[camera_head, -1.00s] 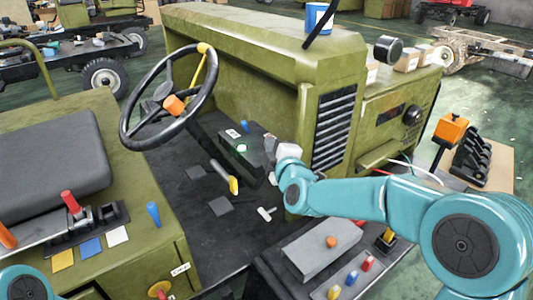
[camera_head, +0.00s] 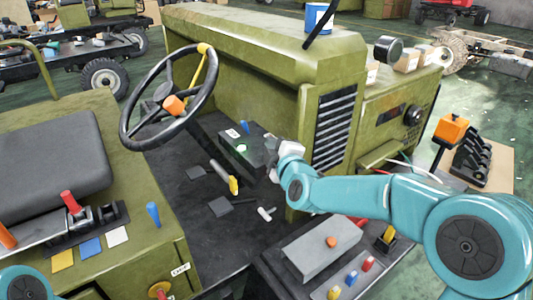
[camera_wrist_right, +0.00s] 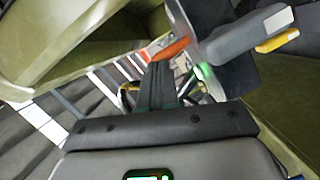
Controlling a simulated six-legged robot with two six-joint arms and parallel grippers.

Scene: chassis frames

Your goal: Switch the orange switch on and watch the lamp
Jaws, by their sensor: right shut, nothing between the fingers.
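A black control box (camera_head: 232,140) stands on the dark floor plate past the steering wheel. A small lamp (camera_head: 241,148) on it glows green; a green glow also shows in the right wrist view (camera_wrist_right: 205,73). A blue lever (camera_head: 245,127) stands at the box's back. My right gripper (camera_head: 271,146) is shut and empty at the right end of the box; I cannot tell whether it touches it. I see no orange switch on the box in the head view. An orange piece (camera_wrist_right: 170,49) shows beyond the dark fingers (camera_wrist_right: 165,85) in the right wrist view. My left gripper is out of view.
The steering wheel (camera_head: 126,128) with an orange knob (camera_head: 174,106) stands left of the box. Yellow-tipped pedal lever (camera_head: 233,186) is in front. A grey box with an orange button (camera_head: 331,242) lies below my right arm. The green hood and grille (camera_head: 332,130) are close right.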

